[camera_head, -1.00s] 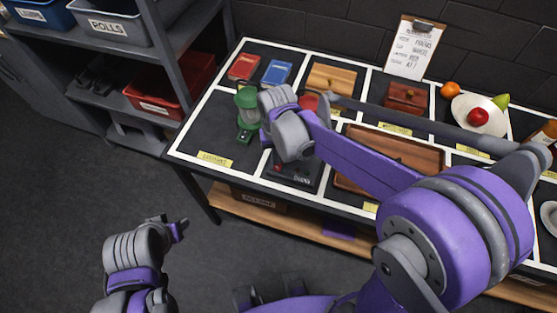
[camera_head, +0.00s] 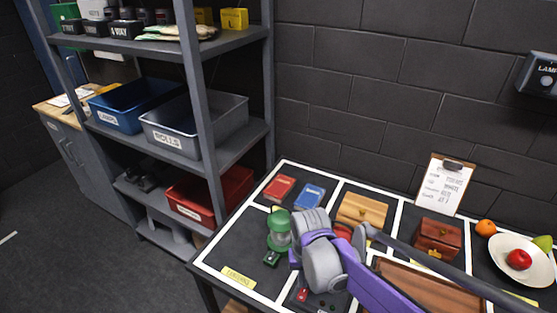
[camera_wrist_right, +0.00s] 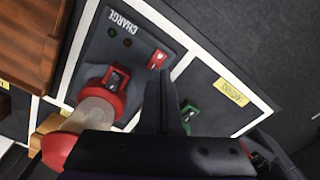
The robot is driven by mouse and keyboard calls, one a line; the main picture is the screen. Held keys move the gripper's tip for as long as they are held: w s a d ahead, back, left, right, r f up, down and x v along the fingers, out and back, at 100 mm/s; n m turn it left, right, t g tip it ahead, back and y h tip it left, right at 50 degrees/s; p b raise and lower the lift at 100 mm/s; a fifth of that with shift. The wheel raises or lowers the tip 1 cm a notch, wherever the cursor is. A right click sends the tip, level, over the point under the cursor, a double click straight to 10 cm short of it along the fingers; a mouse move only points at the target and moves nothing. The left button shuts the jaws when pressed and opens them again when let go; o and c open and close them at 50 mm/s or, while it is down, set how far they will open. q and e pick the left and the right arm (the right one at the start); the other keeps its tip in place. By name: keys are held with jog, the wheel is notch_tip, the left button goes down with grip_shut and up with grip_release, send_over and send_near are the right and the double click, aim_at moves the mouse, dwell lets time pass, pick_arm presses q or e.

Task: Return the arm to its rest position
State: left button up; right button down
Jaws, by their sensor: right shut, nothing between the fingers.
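My right arm comes in from the lower right in the head view, and its purple and grey wrist (camera_head: 322,262) is over the left part of the table. The right gripper (camera_wrist_right: 162,103) is shut and empty in the right wrist view. It points down over the table beside the dark charge pad (camera_wrist_right: 133,50). A green lantern (camera_head: 279,232) stands just left of the wrist in the head view. My left gripper is out of view.
The table (camera_head: 222,248) also holds a red book (camera_head: 279,188), a blue book (camera_head: 309,196), wooden boxes, a tray, a fruit plate (camera_head: 510,262) and a clipboard (camera_head: 444,186). A grey shelf (camera_head: 200,100) with bins stands at the left. Open floor lies at lower left.

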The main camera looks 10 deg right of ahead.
jog(key=s+d+r+t, duration=0.1)
jog(key=s+d+t, duration=0.1)
jog(key=s, duration=0.4)
jog(key=s+d+r+t, duration=0.1)
jog(key=s+d+t, duration=0.2)
jog(key=s, duration=0.4)
jog(key=shift+d+r+n+t, duration=0.3)
jog(key=shift+d+r+n, duration=0.1)
jog(key=shift+d, duration=0.45)
